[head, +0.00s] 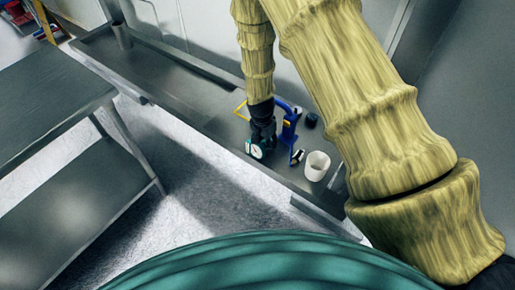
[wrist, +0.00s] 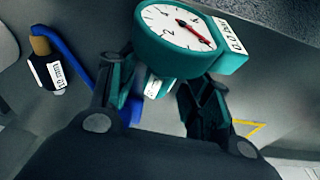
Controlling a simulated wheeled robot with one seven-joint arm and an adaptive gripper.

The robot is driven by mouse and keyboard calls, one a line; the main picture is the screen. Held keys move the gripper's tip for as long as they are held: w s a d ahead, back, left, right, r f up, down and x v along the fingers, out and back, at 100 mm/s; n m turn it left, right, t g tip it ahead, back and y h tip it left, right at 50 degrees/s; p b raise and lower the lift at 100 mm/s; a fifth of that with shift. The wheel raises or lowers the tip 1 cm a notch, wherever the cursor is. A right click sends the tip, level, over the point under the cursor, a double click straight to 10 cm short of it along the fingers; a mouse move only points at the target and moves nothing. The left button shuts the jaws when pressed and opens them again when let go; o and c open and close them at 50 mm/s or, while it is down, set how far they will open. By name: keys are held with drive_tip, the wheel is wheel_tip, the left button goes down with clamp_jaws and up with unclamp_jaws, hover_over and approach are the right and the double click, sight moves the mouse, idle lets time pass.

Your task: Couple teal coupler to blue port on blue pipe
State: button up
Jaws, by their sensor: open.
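The teal coupler (wrist: 185,45) carries a round white dial with a red needle and a white label. In the head view the coupler (head: 255,149) shows below my gripper (head: 262,133). In the wrist view my gripper (wrist: 160,88) is open, with one finger on each side of the coupler's lower, partly white end. I cannot tell whether either finger touches it. The blue pipe (head: 289,125) stands just right of my gripper in the head view. Part of it shows in the wrist view (wrist: 72,55) behind the left finger. I cannot make out the blue port.
A small labelled dark fitting (wrist: 46,70) with a tan end lies left in the wrist view. A white cup (head: 316,166) and a dark round piece (head: 311,120) stand on the grey counter (head: 185,92). A yellow outline (head: 240,109) lies beside my gripper. Another table (head: 45,105) is left.

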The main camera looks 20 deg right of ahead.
drive_tip(key=c, duration=1)
drive_tip(key=shift+o, duration=0.2)
drive_tip(key=shift+r, duration=0.1)
drive_tip(key=shift+r, duration=0.1)
drive_tip(key=shift+r+p, duration=1.95)
drive_tip(key=shift+r, duration=0.9)
drive_tip(key=shift+c, duration=0.5)
